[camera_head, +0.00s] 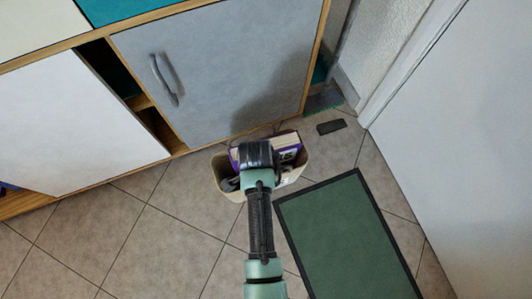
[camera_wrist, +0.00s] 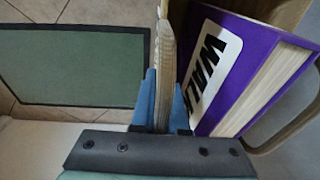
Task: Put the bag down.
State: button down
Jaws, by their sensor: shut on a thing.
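The bag (camera_head: 297,175) is a beige open-topped carrier. In the head view it is low over the tiles in front of the grey cabinet door, apparently upright. A purple book with pale pages (camera_wrist: 262,45) is inside it, with a dark item beside it. My gripper (camera_head: 257,155) is above the bag and covers its middle. In the wrist view the blue fingers of my gripper (camera_wrist: 164,100) are shut on the bag's thin beige edge or handle (camera_wrist: 163,60). The bag's underside is hidden, so I cannot tell whether it touches the floor.
A green mat with a dark border (camera_head: 345,240) lies right of the bag. A cabinet with a grey door (camera_head: 220,70) stands behind it. A small dark object (camera_head: 331,127) lies near the white door (camera_head: 465,130). Tiles at the left (camera_head: 120,240) are clear.

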jog(key=f+b, duration=0.3)
jog(key=f, duration=0.1)
jog(key=f+b, duration=0.2)
jog(key=f, duration=0.2)
jog(key=shift+w+f+b, duration=0.2)
jog(key=shift+f+b, duration=0.1)
jog(key=shift+b, duration=0.1)
jog(key=shift+r, duration=0.1)
jog(key=c, duration=1.4)
grip_release()
jog(key=shift+s+f, duration=0.25)
jog(key=shift+f, duration=0.1)
jog(key=o, duration=0.5)
jog(key=r+p, duration=0.2)
jog(key=r, duration=0.2)
jog(key=r+p, duration=0.3)
jog(key=r, duration=0.1)
jog(key=s+a+r+p, duration=0.1)
jog(key=r+p, duration=0.2)
jog(key=r, duration=0.1)
jog(key=shift+a+r, duration=0.1)
jog(key=shift+r, duration=0.05)
